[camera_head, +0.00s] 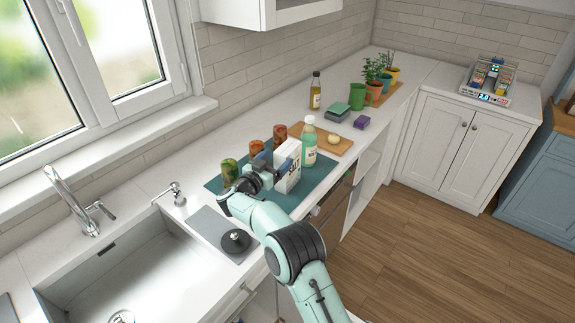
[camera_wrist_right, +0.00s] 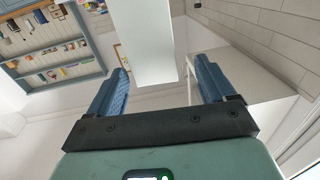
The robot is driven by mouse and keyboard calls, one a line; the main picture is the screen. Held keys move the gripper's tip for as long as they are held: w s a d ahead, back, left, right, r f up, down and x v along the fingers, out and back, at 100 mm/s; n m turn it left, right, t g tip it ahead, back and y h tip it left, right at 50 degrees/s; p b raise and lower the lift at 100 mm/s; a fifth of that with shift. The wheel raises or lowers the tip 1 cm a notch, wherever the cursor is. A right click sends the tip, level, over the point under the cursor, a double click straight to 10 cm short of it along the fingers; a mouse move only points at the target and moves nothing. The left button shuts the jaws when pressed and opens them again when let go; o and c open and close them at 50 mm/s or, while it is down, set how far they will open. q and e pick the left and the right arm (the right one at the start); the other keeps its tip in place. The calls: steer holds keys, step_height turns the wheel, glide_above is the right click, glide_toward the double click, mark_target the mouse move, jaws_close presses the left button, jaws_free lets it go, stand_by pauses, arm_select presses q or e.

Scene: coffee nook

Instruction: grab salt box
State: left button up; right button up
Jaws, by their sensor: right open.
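The salt box (camera_head: 289,172) is a white carton with dark "SALT" lettering, upright on the teal mat (camera_head: 316,177). In the right wrist view, a plain white face of the salt box (camera_wrist_right: 150,45) shows between the two blue fingertips, with a gap on each side. My right gripper (camera_head: 267,170) is open at the left side of the box, its fingers pointing toward it; it also shows in the wrist view (camera_wrist_right: 160,66). The arm hides part of the mat. My left gripper is out of view.
Jars with reddish contents (camera_head: 280,134) and a green-filled jar (camera_head: 229,172) stand close behind and left. A green bottle (camera_head: 309,146) is just right of the box. A cutting board (camera_head: 339,143) lies beyond; the sink (camera_head: 110,275) is left.

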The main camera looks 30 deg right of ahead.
mark_target(285, 149)
steer(key=d, duration=0.1)
steer(key=d+r, duration=0.1)
steer(key=d+p, duration=0.1)
steer(key=shift+w+r, duration=0.25)
steer(key=shift+w, duration=0.1)
steer(key=shift+x, duration=1)
steer(key=shift+w+f, duration=0.25)
steer(key=shift+w, duration=0.05)
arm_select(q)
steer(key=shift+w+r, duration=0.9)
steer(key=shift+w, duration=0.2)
arm_select(e)
steer(key=shift+s, duration=0.1)
